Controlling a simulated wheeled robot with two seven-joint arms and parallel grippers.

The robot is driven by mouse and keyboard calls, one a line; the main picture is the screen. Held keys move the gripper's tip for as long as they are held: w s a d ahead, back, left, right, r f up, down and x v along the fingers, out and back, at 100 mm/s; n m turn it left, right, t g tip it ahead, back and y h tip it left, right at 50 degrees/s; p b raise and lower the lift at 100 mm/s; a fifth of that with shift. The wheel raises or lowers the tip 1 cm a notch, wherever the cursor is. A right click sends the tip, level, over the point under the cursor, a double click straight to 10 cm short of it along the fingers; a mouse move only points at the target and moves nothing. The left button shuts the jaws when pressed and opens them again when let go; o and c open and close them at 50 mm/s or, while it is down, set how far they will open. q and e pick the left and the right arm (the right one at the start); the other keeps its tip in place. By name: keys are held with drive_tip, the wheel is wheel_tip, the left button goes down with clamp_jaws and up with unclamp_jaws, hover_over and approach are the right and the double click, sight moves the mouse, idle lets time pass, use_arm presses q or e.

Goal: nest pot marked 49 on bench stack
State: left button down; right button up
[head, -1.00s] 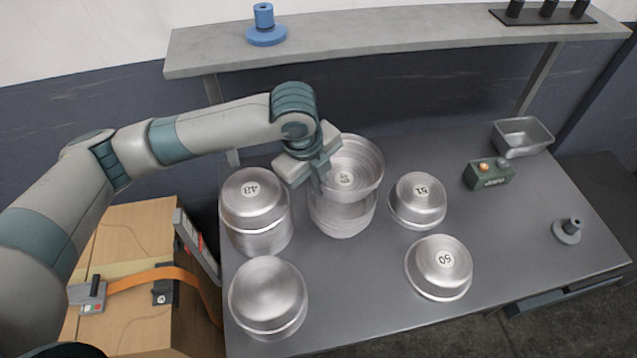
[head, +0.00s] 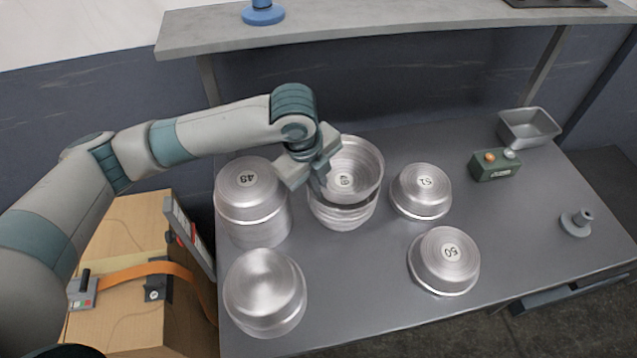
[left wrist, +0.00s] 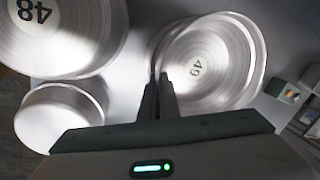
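The pot marked 49 (head: 366,176) is a shiny metal pot, open side up, with its label on the inside floor. It sits over the bench stack (head: 345,219), partly inside it, with its upper wall standing above. I cannot tell whether it is fully seated. My left gripper (head: 322,180) is at the pot's left rim. In the left wrist view, the fingers (left wrist: 158,98) are close together on the rim of pot 49 (left wrist: 225,75). My right gripper is not in view.
A stack topped by pot 48 (head: 250,185) stands close left. An unmarked pot (head: 265,290) is in front; pots 51 (head: 421,188) and 50 (head: 445,258) are to the right. A green button box (head: 495,166), a metal pan (head: 529,128) and a grey shelf (head: 400,22) lie beyond.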

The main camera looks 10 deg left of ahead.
use_arm(q)
drive_tip(key=shift+f, duration=0.2)
idle(0.3)
drive_tip(key=c, duration=2)
unclamp_jaws()
drive_tip(key=shift+o, duration=0.3)
drive_tip(key=b+v, duration=0.3)
drive_tip(key=v, duration=1.4)
drive_tip(key=shift+r, duration=0.25)
